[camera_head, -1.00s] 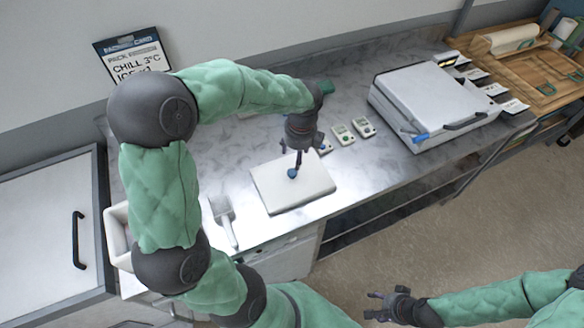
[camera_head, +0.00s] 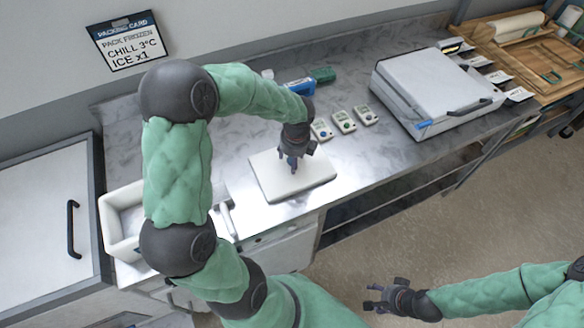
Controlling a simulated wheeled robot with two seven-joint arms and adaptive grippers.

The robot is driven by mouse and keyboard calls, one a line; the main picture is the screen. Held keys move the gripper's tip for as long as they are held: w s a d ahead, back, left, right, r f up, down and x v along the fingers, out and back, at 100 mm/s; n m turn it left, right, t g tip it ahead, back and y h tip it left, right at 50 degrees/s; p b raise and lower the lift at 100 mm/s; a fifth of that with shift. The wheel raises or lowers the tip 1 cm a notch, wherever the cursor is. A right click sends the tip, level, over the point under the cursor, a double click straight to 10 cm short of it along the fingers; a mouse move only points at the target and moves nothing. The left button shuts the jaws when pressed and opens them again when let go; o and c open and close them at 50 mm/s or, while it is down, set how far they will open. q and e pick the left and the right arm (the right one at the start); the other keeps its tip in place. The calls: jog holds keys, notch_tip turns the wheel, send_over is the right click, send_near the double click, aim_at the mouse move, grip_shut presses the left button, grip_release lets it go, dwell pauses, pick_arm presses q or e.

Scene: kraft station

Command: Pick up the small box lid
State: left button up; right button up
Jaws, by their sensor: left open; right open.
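A flat white slab (camera_head: 312,184) lies on the steel counter near its front edge. It may be the small box lid, but I cannot tell for sure. My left gripper (camera_head: 292,168) points down over the far part of this slab with open fingers. Nothing shows between them, and I cannot tell whether the tips touch the slab. My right gripper (camera_head: 372,297) is open and empty, out over the floor in front of the counter.
A large white box with a closed lid (camera_head: 425,85) stands at the right. Several small devices (camera_head: 343,121) sit beyond the slab. Blue (camera_head: 297,88) and green (camera_head: 322,75) items lie behind. A white bin (camera_head: 112,215) stands at the left, beside a scoop-like tool (camera_head: 229,221).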

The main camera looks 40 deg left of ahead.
pick_arm(q)
jog(key=c, duration=1.2)
jog(key=shift+r, duration=0.1)
